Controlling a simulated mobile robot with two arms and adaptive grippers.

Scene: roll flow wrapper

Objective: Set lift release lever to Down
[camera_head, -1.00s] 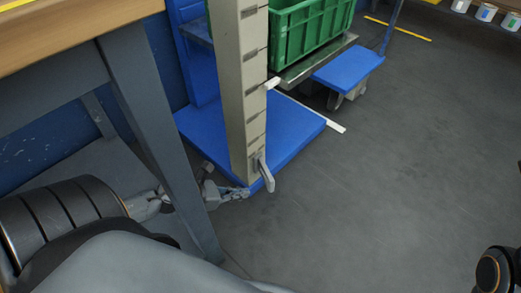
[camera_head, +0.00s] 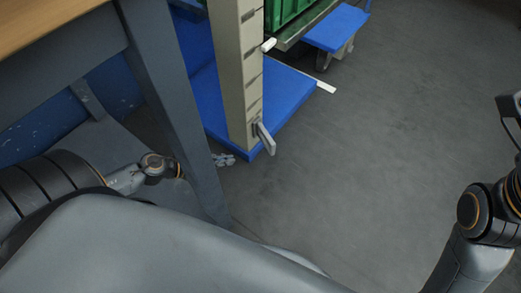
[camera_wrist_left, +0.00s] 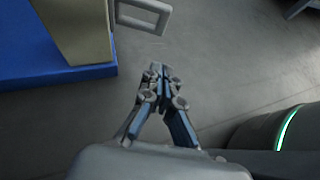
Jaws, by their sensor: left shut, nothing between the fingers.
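The lift release lever (camera_head: 266,139) is a light grey handle near the foot of the beige lift column (camera_head: 240,75), slanting down to the right in the head view. In the left wrist view it shows as a rectangular grey loop (camera_wrist_left: 143,16) beyond the fingertips. My left gripper (camera_head: 228,159) is low, left of the lever and apart from it, partly hidden by the table leg. Its fingers (camera_wrist_left: 158,70) are shut and empty in the left wrist view. My right arm shows at the right edge of the head view, but I cannot make out its gripper.
The column stands on a blue base (camera_head: 290,91). A grey table leg (camera_head: 175,110) stands close to my left arm. A green crate (camera_head: 285,12) and a blue-topped cart (camera_head: 336,27) are behind. The floor (camera_head: 390,130) to the right is clear.

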